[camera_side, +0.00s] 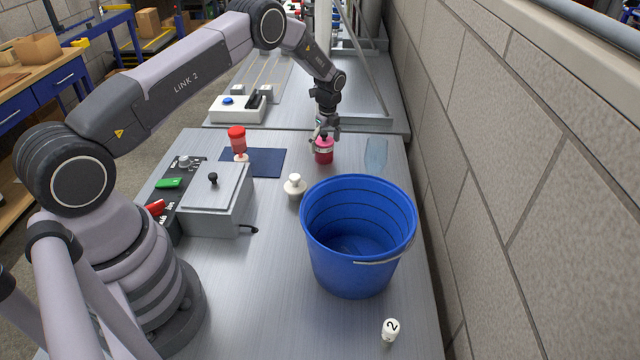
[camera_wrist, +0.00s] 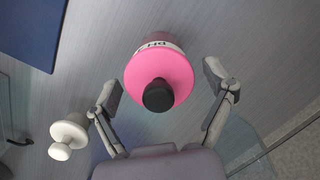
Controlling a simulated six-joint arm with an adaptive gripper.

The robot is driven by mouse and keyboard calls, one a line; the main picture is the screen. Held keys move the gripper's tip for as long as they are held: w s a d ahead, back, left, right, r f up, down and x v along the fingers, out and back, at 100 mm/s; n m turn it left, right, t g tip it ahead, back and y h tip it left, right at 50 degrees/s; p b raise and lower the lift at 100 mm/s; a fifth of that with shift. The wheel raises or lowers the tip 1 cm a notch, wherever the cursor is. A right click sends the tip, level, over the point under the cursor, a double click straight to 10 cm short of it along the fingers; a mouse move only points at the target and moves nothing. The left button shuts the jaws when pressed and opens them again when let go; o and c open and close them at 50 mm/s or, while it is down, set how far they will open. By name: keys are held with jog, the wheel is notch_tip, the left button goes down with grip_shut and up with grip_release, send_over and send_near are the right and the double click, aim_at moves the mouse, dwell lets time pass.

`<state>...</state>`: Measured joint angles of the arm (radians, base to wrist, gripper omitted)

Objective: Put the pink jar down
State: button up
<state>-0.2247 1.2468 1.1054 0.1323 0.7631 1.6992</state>
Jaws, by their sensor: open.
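The pink jar (camera_side: 324,156) stands upright on the grey metal table at the far side, behind the blue bucket. It has a pink lid with a black knob and a pale label band, seen from above in the wrist view (camera_wrist: 160,75). My gripper (camera_side: 325,138) is directly above and around the top of the jar. In the wrist view the two fingers of my gripper (camera_wrist: 166,88) are spread, one on each side of the jar, with a gap on both sides.
A white knobbed jar (camera_side: 295,187), a blue bucket (camera_side: 345,240) and a clear glass (camera_side: 376,155) stand nearby. A dark blue mat (camera_side: 265,162) lies left, with a red-topped jar (camera_side: 237,140) at its edge.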

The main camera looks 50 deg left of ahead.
jog(key=r, duration=0.7)
jog(key=d+r, duration=0.1)
jog(key=r, duration=0.2)
jog(key=shift+r, duration=0.35)
notch_tip(320, 180, up, 6)
jog(key=n, duration=0.2)
send_over(327, 143)
jog(key=s+d, duration=0.1)
jog(key=s+d+r+n+t, duration=0.1)
jog(key=s+d+r+n, duration=0.2)
jog(key=r, duration=0.4)
jog(key=s+d+r+n+t, duration=0.1)
jog(key=s+d+r, duration=0.1)
jog(key=s+r, duration=0.45)
jog(key=s+d+r+n+t, duration=0.2)
jog(key=s+d+r+n, duration=0.25)
jog(key=s+r, duration=0.6)
jog(key=s+d+f+n+t+h, duration=0.1)
jog(key=s+d+f+n, duration=0.2)
jog(key=s, duration=1.6)
jog(key=n, duration=0.4)
jog(key=shift+s+t, duration=0.2)
jog(key=shift+t, duration=0.1)
